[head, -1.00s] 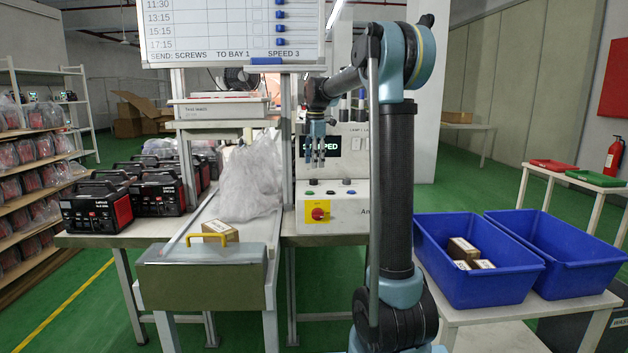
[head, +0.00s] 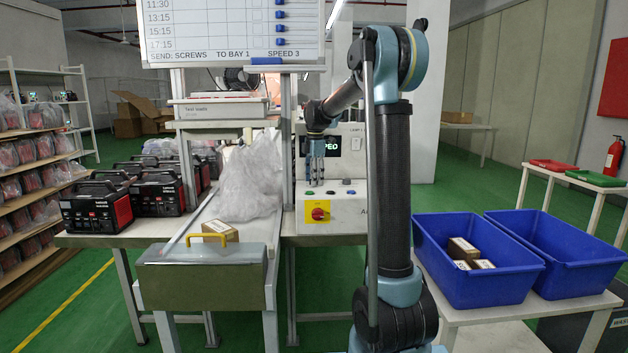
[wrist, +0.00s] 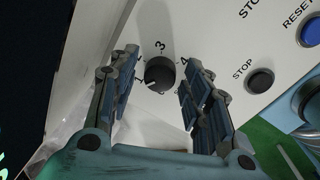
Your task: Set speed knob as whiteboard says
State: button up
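The whiteboard (head: 225,35) reads "SEND: SCREWS TO BAY 1 SPEED 3" along its bottom line. The speed knob (wrist: 159,73) is a round black dial with a white mark and printed numbers around it; 1, 3 and 4 are legible. Its mark points to the lower left in the wrist view, near the 1, not at the 3. My gripper (wrist: 163,68) is open, with one finger on each side of the knob and gaps showing. In the head view, my gripper (head: 315,172) is low over the control box (head: 345,213), largely hiding the knob.
A black STOP button (wrist: 260,80) and a blue RESET button (wrist: 311,30) sit right of the knob. A red-and-yellow switch (head: 317,212) is on the box front.

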jog(key=c, duration=0.7)
jog(key=shift+m, duration=0.4)
jog(key=m, duration=1.1)
jog(key=shift+a+h, duration=0.1)
jog(key=shift+h, duration=0.3)
jog(key=m, duration=1.1)
jog(key=shift+a+m+g, duration=0.1)
jog(key=shift+m+g, duration=0.2)
jog(key=shift+m, duration=0.1)
